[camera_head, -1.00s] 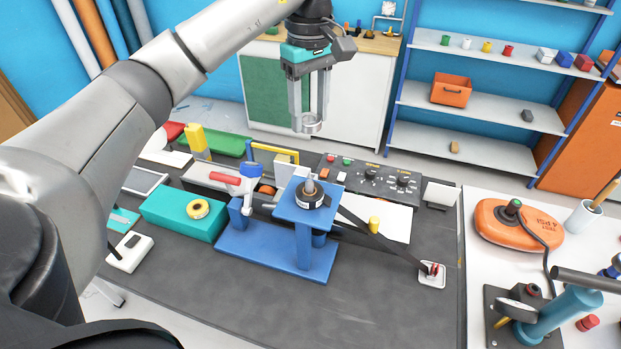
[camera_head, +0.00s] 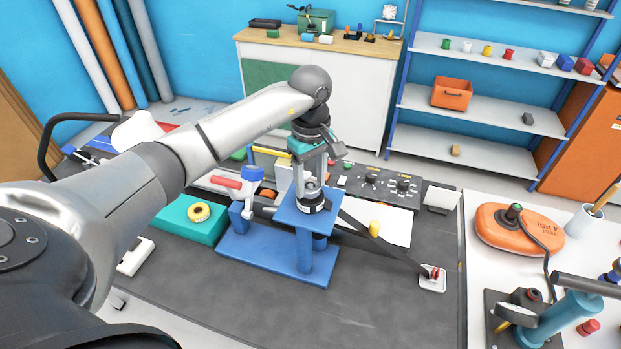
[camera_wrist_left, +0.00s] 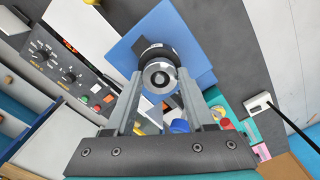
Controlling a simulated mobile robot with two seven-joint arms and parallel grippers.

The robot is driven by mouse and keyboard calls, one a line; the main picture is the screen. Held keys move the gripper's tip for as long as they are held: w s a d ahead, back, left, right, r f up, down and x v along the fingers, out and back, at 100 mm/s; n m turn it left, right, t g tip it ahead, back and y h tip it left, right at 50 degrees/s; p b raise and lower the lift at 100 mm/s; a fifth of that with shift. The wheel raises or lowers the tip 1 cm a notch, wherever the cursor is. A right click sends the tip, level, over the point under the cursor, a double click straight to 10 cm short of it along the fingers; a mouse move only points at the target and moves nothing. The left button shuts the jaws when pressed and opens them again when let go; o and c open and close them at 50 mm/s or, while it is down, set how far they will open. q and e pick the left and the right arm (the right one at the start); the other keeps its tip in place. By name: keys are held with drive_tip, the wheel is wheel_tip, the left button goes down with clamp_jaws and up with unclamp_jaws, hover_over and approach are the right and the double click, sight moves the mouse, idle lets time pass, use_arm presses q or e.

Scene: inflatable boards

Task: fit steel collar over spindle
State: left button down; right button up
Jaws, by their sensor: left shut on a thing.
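My left gripper (camera_head: 312,188) is above the blue stand (camera_head: 290,218), pointing down, with its fingers shut on the steel collar (camera_head: 312,184). The collar is a short silver ring; it also shows between the fingertips in the left wrist view (camera_wrist_left: 159,76). The collar is right over the black hub (camera_head: 309,205) on the stand's top plate. In the left wrist view, the spindle's round end (camera_wrist_left: 161,78) appears inside the ring's opening. I cannot tell how far down the spindle the collar sits. The spindle is otherwise hidden by the collar and fingers. My right gripper is out of view.
A control panel (camera_head: 385,184) is behind. The dark bench front is clear.

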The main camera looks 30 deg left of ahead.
use_arm(q)
drive_tip(key=shift+f, duration=0.1)
drive_tip(key=shift+f+b, duration=0.4)
drive_tip(key=shift+b, duration=0.1)
drive_tip(key=c, duration=0.7)
unclamp_jaws()
drive_tip(key=shift+f, duration=0.1)
drive_tip(key=o, duration=0.4)
drive_tip(key=shift+o, duration=0.2)
drive_tip(key=shift+r, duration=0.2)
drive_tip(key=shift+r+p, duration=0.25)
drive_tip(key=shift+p, duration=0.15)
wheel_tip(320, 180, up, 12)
drive_tip(key=b, duration=0.1)
drive_tip(key=shift+r, duration=0.1)
